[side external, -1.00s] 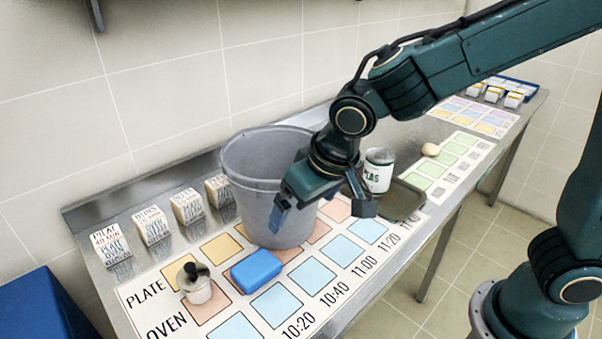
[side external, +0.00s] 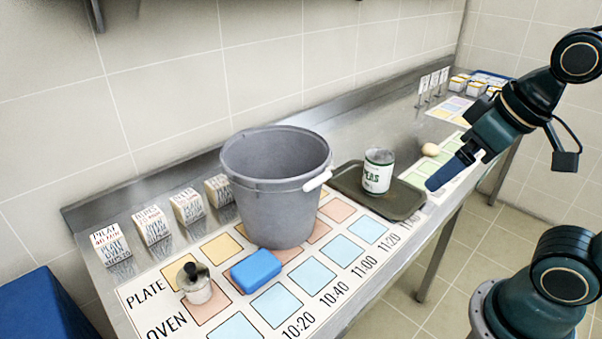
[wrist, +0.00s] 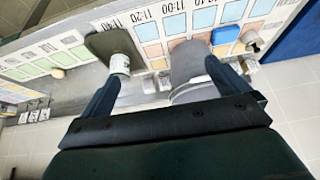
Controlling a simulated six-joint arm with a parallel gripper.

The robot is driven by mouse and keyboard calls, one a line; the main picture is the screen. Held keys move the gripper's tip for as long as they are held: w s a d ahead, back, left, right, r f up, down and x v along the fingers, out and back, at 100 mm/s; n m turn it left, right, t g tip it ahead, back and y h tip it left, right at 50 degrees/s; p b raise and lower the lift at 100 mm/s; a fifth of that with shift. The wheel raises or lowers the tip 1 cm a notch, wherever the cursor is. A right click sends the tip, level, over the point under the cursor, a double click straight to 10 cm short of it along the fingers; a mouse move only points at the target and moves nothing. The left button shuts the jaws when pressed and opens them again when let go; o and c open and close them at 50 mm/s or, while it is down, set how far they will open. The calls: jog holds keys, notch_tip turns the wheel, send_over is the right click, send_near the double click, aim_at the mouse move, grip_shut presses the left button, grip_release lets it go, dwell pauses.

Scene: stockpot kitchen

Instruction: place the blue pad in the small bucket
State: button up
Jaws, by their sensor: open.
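The blue pad (side external: 256,268) lies flat on the printed mat, just in front of the grey bucket. It also shows in the wrist view (wrist: 225,36). The grey bucket (side external: 275,205) stands upright on the mat with a white grip on its handle; the part of its inside that shows looks empty. In the wrist view the bucket (wrist: 188,62) appears between my fingers, partly hidden. My gripper (side external: 455,172) is open and empty, out to the right of the bucket and pad, near the table's front edge.
A can of peas (side external: 378,172) stands on a dark tray (side external: 405,200) right of the bucket. A small lidded pot (side external: 194,284) stands left of the pad. Labelled boxes (side external: 187,207) line the back left. An egg-like object (side external: 430,149) lies farther right.

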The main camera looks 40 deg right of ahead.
jog(key=shift+s+d, duration=0.2)
jog(key=shift+s, duration=0.45)
jog(key=c, duration=0.4)
